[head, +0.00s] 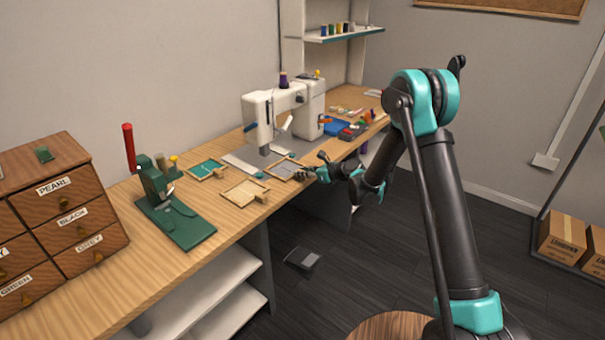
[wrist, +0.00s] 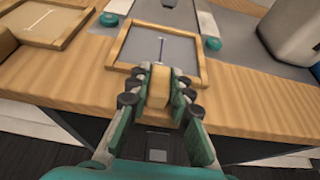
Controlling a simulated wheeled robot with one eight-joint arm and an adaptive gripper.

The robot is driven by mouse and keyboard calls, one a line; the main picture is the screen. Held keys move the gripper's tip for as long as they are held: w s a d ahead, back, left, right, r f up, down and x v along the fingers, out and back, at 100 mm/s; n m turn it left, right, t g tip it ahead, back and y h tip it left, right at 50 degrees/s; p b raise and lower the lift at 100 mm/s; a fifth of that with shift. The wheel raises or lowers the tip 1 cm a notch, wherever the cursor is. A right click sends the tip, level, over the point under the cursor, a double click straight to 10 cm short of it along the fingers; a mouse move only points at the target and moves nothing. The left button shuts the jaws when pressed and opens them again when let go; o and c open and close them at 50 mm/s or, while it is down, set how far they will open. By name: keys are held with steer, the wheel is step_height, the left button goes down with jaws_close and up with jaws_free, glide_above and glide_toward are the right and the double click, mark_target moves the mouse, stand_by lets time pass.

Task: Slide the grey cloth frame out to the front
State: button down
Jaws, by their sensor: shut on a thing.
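The grey cloth frame (head: 287,169) is a shallow wooden frame with grey cloth, lying on the wooden table in front of the sewing machine (head: 262,110). My gripper (head: 304,174) comes in from the table's front side. In the wrist view, my gripper (wrist: 160,92) is shut on the tab, one finger on each side. The fingers hide the tab's sides and part of the front rail.
A frame with pale cloth (head: 242,191) lies left of the grey one, and one with teal cloth (head: 206,168) is farther left. A green press (head: 168,208) and a drawer cabinet (head: 62,205) stand beyond. The floor in front holds a pedal (head: 302,259).

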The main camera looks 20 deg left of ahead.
steer(key=c, duration=1.3)
jaws_free()
steer(key=shift+d, duration=0.1)
steer(key=v, duration=1.1)
steer(key=shift+s+d+r, duration=0.15)
steer(key=shift+d, duration=0.15)
